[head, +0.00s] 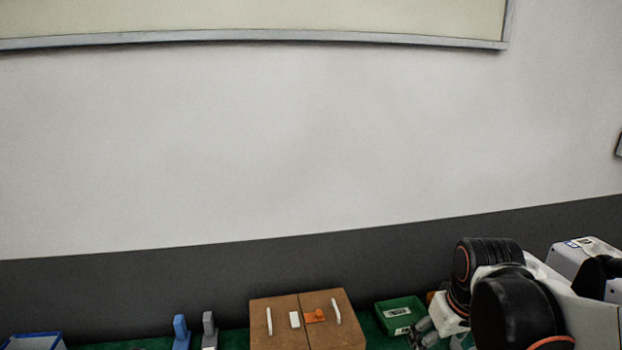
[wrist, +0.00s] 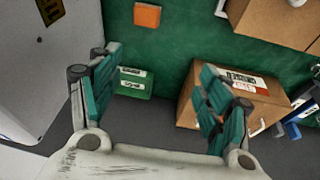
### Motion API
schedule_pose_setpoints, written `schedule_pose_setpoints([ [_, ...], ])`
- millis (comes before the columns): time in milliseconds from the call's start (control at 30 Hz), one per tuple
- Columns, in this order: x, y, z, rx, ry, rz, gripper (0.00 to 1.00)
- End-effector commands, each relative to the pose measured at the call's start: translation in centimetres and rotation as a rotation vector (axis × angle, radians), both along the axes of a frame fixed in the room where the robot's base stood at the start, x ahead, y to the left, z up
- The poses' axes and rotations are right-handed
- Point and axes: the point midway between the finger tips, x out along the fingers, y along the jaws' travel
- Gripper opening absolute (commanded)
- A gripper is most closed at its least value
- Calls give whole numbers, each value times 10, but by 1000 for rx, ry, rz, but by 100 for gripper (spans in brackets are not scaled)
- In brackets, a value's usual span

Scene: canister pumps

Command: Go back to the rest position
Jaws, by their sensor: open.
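My gripper (wrist: 158,68) is open in the wrist view, with its two green-padded fingers spread apart and nothing between them. In the head view part of my gripper (head: 424,332) shows at the bottom right, beside a green bin; the rest is hidden by my arm or cut off. A blue canister pump (head: 181,333) and a grey one (head: 209,331) appear to stand at the bottom edge of the head view, left of a brown two-door cabinet (head: 278,310). Their lower parts are cut off.
The green bin (head: 399,316) sits right of the cabinet and also shows in the wrist view (wrist: 134,84). A brown labelled box (wrist: 187,102) is partly behind my right finger. An orange square (wrist: 147,15) lies on the green surface. A blue-rimmed bin (head: 36,342) stands far left.

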Motion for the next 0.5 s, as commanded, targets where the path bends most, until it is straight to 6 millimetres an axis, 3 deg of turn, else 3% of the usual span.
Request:
schedule_pose_setpoints([
  [233,-39,22,27,23,-130,-40,71],
  [500,-75,40,40,65,-256,-81,71],
])
